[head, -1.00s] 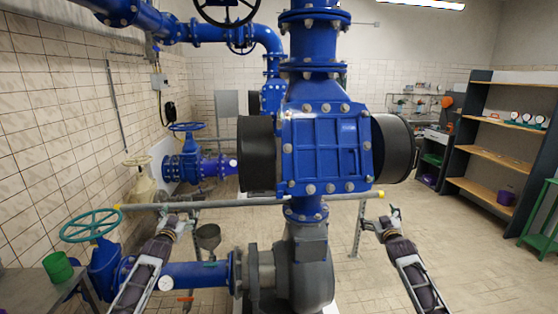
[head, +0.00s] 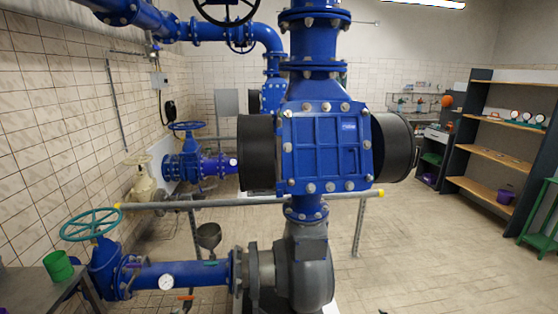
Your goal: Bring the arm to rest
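Neither of my arms shows in the head view, apart from a possible sliver at the bottom edge. Both grippers are out of view, so whether they are open, shut or holding anything is hidden. In front of me stands a large blue valve body (head: 325,150) with black round ends, above a grey pump (head: 308,262).
A green handwheel (head: 91,224), a blue pipe (head: 190,274) and a table with a green cup (head: 58,266) are at left. Shelves (head: 500,155) stand at right.

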